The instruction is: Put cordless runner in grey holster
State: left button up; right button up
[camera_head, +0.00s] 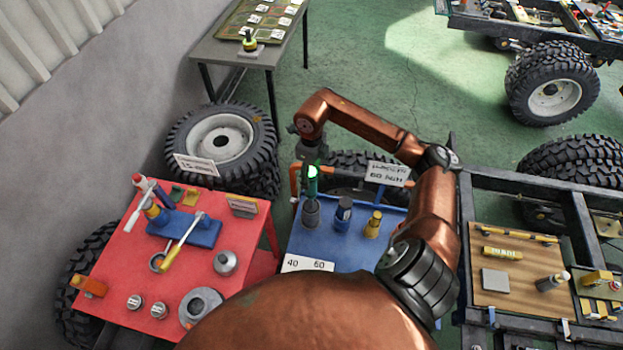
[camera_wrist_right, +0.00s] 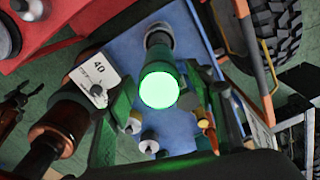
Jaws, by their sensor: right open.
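The cordless runner (camera_head: 312,184) is a green tool with a bright glowing end, standing upright over the blue table. In the right wrist view the runner (camera_wrist_right: 160,88) points away from the camera, its far end at the grey holster (camera_wrist_right: 159,36). In the head view its lower end meets the grey holster (camera_head: 311,214); how deep it sits is hidden. My right gripper (camera_head: 311,161) is just above the runner. In the right wrist view its fingers (camera_wrist_right: 160,76) stand open on either side of the runner. My left gripper is not in view.
A blue holster (camera_head: 342,216) and a yellow holster (camera_head: 373,225) stand close to the right of the grey one on the blue table (camera_head: 348,247). The red table (camera_head: 120,267) with several tools and cups is at left. An orange pipe (camera_head: 294,181) runs behind the grey holster.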

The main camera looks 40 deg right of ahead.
notch_tip(320, 180, up, 10)
jog(key=shift+f+b, duration=0.25)
jog(key=shift+b, duration=0.9)
